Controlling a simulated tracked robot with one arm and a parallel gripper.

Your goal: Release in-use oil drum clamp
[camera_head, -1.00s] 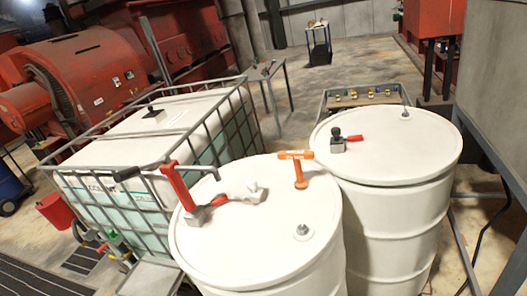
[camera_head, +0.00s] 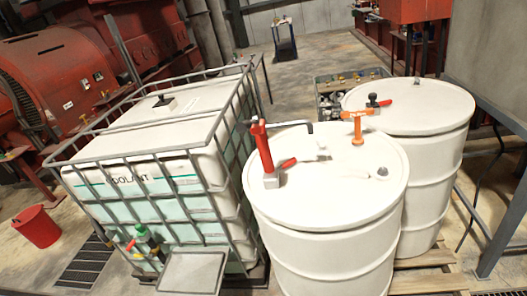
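Two white drums stand side by side: a front drum (camera_head: 325,225) and a rear drum (camera_head: 435,150). On the front drum's lid, a red upright hand pump (camera_head: 263,147) with a dark bent spout rises from a grey block (camera_head: 271,180). A short red lever (camera_head: 288,163) sticks out to the right from that block. An orange T-shaped tool (camera_head: 358,125) stands near the lid's back right edge. The rear drum has a black knob (camera_head: 372,99) with a red lever (camera_head: 383,103) beside it. My gripper is not in view.
A caged white coolant tank (camera_head: 140,150) stands close to the left of the front drum, with a grey tray (camera_head: 193,272) in front. A red bucket (camera_head: 37,226) stands at the far left. A metal frame (camera_head: 500,235) is at right. Floor is open behind.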

